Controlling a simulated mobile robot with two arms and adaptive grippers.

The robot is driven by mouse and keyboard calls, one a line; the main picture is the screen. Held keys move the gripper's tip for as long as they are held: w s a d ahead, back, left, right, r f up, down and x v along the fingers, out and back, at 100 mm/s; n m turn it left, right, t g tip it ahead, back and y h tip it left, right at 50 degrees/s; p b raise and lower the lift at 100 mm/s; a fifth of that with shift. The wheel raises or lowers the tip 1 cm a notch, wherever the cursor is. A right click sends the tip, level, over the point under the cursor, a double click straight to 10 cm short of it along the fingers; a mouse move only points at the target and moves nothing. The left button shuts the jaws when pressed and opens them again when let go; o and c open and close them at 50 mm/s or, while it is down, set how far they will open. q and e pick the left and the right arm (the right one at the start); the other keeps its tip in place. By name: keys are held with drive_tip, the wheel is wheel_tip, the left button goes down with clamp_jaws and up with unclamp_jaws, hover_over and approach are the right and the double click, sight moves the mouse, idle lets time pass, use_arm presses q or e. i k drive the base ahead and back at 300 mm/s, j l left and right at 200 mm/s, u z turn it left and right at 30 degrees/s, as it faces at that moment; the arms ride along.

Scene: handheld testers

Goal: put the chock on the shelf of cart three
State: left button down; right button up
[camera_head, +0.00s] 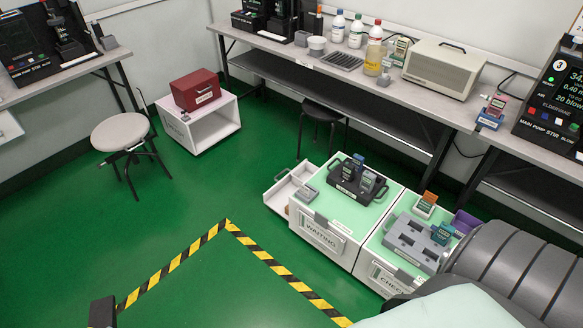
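I cannot pick out the chock for certain in the head view, and no cart marked three can be read. A white open-fronted box (211,124) with a shelf-like hollow stands on the floor at the back left, and I cannot tell if it is a cart. Neither of my grippers shows. A ribbed grey arm part of mine fills the lower right corner and hides part of the floor there. A dark upright block at the bottom left edge is only partly in view, and I cannot tell what it is.
A red case (196,90) sits on the white box. A cabinet marked WAITING (325,235) carries a black tray (343,190) of testers. Beside it a cabinet marked CHECK carries a grey rack (412,240). A stool (120,132) stands left. Green floor inside the striped tape (190,245) is clear.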

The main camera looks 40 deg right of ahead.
sight(284, 199)
drive_tip(key=i+j+z, duration=0.1)
drive_tip(key=i+z, duration=0.3)
drive_tip(key=i+j+z, duration=0.35)
drive_tip(key=i, duration=0.25)
drive_tip(key=i+j+z, duration=0.4)
drive_tip(key=i+l, duration=0.05)
drive_tip(key=i, duration=0.05)
